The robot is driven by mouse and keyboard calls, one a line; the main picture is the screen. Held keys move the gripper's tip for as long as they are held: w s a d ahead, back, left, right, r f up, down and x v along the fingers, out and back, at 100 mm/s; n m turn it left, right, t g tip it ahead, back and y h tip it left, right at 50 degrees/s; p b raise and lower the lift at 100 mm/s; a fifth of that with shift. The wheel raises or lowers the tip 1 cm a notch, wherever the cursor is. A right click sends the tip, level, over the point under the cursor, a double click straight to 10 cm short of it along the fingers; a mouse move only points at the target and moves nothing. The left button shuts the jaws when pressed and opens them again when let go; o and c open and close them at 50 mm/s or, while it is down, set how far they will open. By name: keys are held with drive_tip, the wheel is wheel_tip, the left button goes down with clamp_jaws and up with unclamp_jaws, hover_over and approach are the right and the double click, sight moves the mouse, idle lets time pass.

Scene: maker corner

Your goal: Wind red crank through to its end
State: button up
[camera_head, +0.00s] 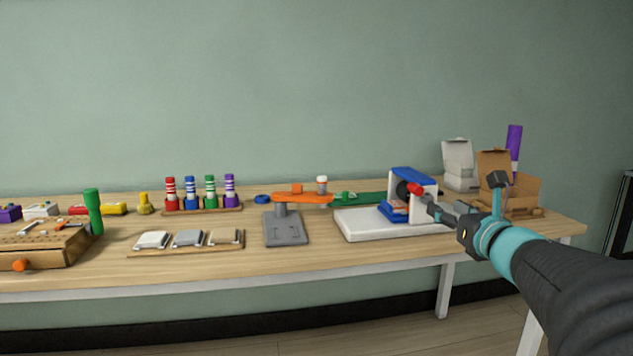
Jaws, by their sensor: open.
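The red crank (415,189) shows as a small red knob on the front right of a blue and white machine (408,173). The machine stands on a white base (362,224) on the right part of the table. My gripper (430,203) reaches in from the right, with its fingertips close to the red knob. It is open. I cannot tell whether a finger touches the knob. The gripper and arm hide part of the machine's right side and of the base.
Cardboard boxes (525,190) and a purple cylinder (514,142) stand behind my gripper. An orange-armed grey stand (286,228) is left of the machine. Further left are a tile tray (135,250), several striped pegs (191,194) and a wooden box (72,246). The table's front edge is clear.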

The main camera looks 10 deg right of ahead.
sight(419, 192)
drive_tip(key=w+p, duration=0.1)
drive_tip(key=w, duration=1.2)
drive_tip(key=shift+w+a+p, duration=0.2)
drive_tip(key=shift+p, duration=0.15)
clamp_jaws()
